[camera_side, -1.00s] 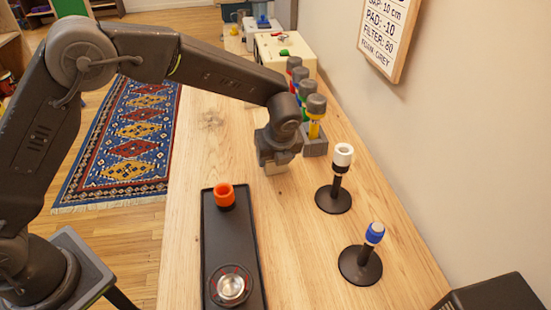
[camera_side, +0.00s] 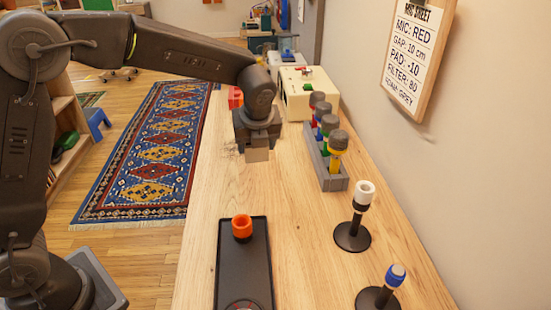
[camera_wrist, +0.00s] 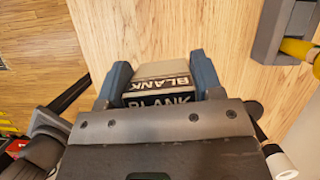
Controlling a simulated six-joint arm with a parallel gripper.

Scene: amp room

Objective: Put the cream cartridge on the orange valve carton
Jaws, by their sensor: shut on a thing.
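My gripper (camera_side: 257,140) is shut on a cream block, the cream cartridge (camera_side: 258,155), and holds it above the wooden table. The wrist view shows the cartridge (camera_wrist: 160,70) between the two fingers, with a black-and-white label reading BLANK. A red-orange box (camera_side: 235,97) stands at the table's far left edge, partly hidden behind my arm. It may be the orange valve carton, but no marking on it can be read.
A grey rack (camera_side: 335,180) with several microphones stands right of my gripper. A black tray (camera_side: 243,270) with an orange cup (camera_side: 242,230) lies nearer the camera. A cream box (camera_side: 308,95) stands behind. Two stands (camera_side: 352,235) (camera_side: 378,298) are at right. Table between gripper and tray is bare.

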